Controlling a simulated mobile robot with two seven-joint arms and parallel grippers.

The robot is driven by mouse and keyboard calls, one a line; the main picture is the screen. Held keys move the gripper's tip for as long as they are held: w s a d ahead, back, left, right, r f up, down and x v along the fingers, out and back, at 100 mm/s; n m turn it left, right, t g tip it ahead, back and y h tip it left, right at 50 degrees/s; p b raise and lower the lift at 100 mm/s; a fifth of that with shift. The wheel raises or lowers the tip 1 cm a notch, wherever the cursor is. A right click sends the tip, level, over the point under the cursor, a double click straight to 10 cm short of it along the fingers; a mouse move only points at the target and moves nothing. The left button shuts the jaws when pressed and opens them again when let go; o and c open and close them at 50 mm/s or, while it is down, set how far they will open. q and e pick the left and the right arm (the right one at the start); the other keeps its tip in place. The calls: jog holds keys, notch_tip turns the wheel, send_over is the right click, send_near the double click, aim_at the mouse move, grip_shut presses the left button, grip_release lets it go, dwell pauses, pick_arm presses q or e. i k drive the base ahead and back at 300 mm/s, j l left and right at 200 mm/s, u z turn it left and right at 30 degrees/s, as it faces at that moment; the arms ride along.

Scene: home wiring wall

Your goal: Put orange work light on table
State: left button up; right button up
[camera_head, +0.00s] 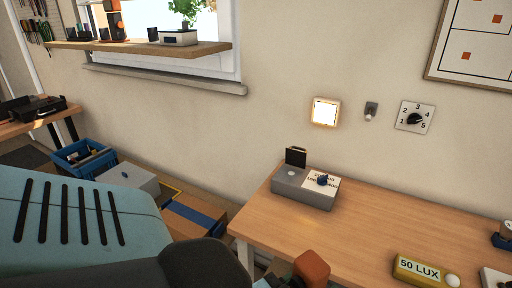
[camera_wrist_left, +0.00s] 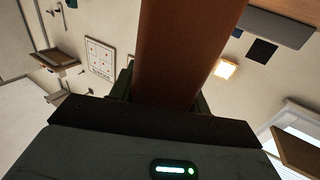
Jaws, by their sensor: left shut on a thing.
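The orange work light (camera_head: 312,268) shows at the bottom of the head view, partly cut off by the frame edge, in front of the table's near edge. In the left wrist view its orange-brown body (camera_wrist_left: 185,50) runs up from between my fingers. My left gripper (camera_wrist_left: 165,95) is shut on it; in the head view, my arm hides most of this grip. The wooden table (camera_head: 375,225) stands against the wall at the right. My right gripper is in neither view.
On the table are a grey box (camera_head: 305,190) with a knob and a dark upright plate, a yellow "50 LUX" meter (camera_head: 425,271) and a dark blue item (camera_head: 503,238). The table's middle is clear. A cardboard box (camera_head: 195,215) and blue crate (camera_head: 83,160) stand left of it.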

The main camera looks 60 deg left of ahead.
aim_at(270, 216)
jog(key=l+u, duration=0.1)
jog(key=u, duration=0.4)
jog(key=k+l+u, duration=0.1)
jog(key=u, duration=0.35)
